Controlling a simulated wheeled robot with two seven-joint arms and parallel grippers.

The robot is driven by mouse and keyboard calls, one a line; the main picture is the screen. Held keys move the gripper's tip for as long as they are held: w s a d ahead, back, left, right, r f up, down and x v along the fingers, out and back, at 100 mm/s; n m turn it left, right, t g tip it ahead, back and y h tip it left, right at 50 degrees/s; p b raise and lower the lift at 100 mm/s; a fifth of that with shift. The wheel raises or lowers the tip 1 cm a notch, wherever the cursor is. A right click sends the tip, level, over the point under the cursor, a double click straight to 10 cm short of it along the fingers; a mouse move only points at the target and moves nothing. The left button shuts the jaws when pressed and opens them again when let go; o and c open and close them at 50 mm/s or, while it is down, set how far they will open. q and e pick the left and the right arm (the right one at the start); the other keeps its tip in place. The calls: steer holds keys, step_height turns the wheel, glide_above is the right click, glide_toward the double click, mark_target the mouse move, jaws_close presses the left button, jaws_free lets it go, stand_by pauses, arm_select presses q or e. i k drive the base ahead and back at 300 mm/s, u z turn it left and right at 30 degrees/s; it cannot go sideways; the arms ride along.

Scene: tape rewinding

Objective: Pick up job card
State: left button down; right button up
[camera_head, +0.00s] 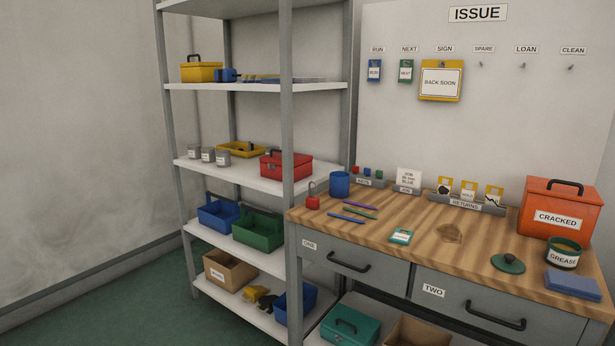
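A white card with dark print (409,178) stands upright in a small grey holder (407,190) at the back of the wooden workbench (350,238). Its small print seems to begin with "JOB", but I cannot read it surely. A teal-edged card or tag (401,236) lies flat near the middle of the bench. Neither of my grippers is in view.
A blue cup (340,184), a red padlock (313,202) and several pens lie left. A RETURNS rack (464,204) stands behind; an orange CRACKED box (560,211), GREASE tin (563,254), green lid (508,264) and blue block (572,284) are right. Shelves (250,178) stand left.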

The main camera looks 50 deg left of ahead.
mark_target(410, 178)
steer(key=u, duration=0.55)
steer(key=k, duration=0.35)
steer(key=u, duration=0.4)
steer(key=i, duration=0.5)
steer(key=u, duration=1.75)
steer(key=i, duration=1.5)
steer(key=z, duration=2.95)
